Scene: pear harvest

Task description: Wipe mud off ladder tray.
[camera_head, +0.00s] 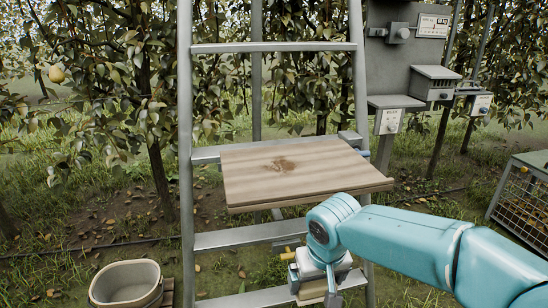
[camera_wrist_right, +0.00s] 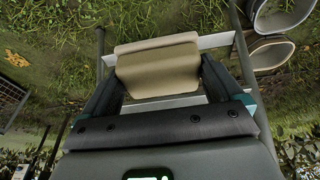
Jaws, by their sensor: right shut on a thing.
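The wooden ladder tray (camera_head: 340,163) sits across the ladder (camera_head: 187,130) at mid height. A brown mud patch (camera_head: 283,165) marks its top, a little above the middle. My right gripper (camera_head: 316,287) is below the tray's front edge, apart from the tray. In the right wrist view it is shut on a folded tan pad (camera_wrist_right: 158,68), perhaps a cloth or sponge, between the two dark fingers. In the head view only a small part of the pad shows under the gripper. My left gripper is not in view.
A pale bucket (camera_head: 125,284) stands on the grass at lower left. A wire-sided crate (camera_head: 522,200) is at the right. Grey control boxes (camera_head: 405,60) stand behind the ladder's right rail. Pear trees (camera_head: 130,60) fill the back. The space above the tray is clear.

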